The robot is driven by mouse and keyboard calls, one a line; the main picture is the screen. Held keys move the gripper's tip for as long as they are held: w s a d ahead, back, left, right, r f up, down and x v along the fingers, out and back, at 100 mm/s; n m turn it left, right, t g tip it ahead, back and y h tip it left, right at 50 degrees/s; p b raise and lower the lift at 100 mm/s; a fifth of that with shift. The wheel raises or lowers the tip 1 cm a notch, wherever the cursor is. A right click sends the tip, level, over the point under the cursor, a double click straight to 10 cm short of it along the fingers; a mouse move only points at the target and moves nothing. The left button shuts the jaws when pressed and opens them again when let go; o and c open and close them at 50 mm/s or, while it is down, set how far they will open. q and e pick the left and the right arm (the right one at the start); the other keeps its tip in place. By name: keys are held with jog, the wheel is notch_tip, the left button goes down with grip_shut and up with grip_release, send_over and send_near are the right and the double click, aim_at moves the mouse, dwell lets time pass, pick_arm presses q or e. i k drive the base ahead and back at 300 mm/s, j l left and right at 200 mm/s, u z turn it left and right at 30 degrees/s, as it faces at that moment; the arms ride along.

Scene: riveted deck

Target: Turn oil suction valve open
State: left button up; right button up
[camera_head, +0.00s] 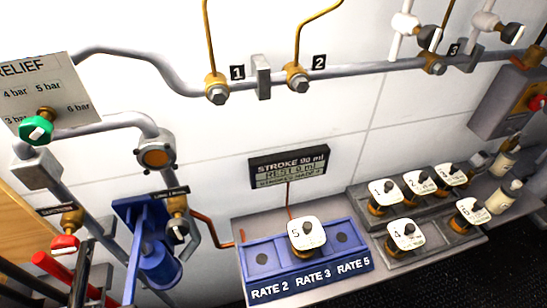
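A small valve with a red knob (65,245) and a brass body (72,222) sits on the grey pipe at the lower left. A small dark label (62,210) is beside it, too small to read surely. A second brass valve with a grey-white knob (178,229) is right of the blue pump unit (157,262), under another small label (170,192). I cannot tell from the labels which is the oil suction valve. Dark upright bars at the lower left edge, just below the red knob, may be my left gripper (90,273); its opening is unclear. My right gripper is not in view.
A green knob (36,130) is on the relief plate (45,92). A red bar (60,275) crosses the lower left corner. A blue rack (265,258) holds block 5 (307,233). Grey trays at the right hold several numbered blocks.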

aim_at(67, 244)
jog(key=k+j+u, duration=0.1)
jog(key=u, duration=0.4)
jog(key=j+u, duration=0.1)
jog(key=u, duration=0.4)
jog(key=j+u, duration=0.15)
jog(key=u, duration=0.35)
jog(key=k+l+u, duration=0.2)
jog(key=i+l, duration=0.1)
